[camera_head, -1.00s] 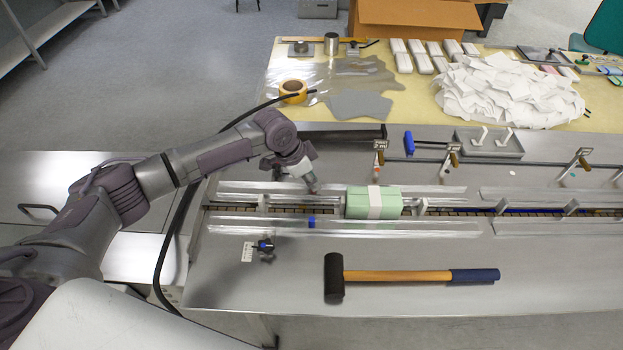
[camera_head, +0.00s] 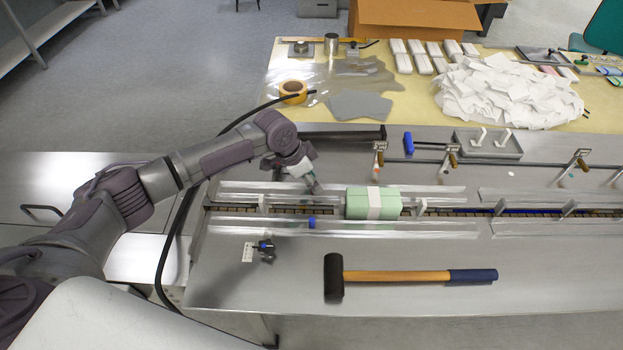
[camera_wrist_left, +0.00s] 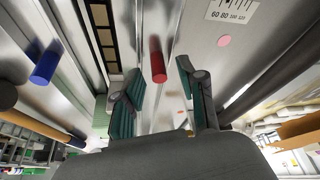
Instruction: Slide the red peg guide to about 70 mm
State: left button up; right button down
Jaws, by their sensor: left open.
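The red peg (camera_wrist_left: 158,60) shows in the left wrist view, standing by a metal guide rail. I cannot make it out in the head view, where my gripper is around that place. My left gripper (camera_wrist_left: 157,82) is open, with one green-padded finger on each side of the peg's line. The peg appears between and just beyond the fingertips; I cannot tell whether they touch it. In the head view my left gripper (camera_head: 316,187) is low over the rear guide rail (camera_head: 240,188). A white scale (camera_wrist_left: 234,10) marked 60, 80, 100, 120 lies to the right. My right gripper is not in view.
A blue peg (camera_head: 311,222) stands on the front rail. A green pack with a white band (camera_head: 373,203) sits in the channel right of my gripper. A mallet (camera_head: 410,276) lies in front. A second scale (camera_head: 247,252) is at the front left.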

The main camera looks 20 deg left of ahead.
pick_arm(q)
jog(key=v, duration=1.2)
dwell(0.3)
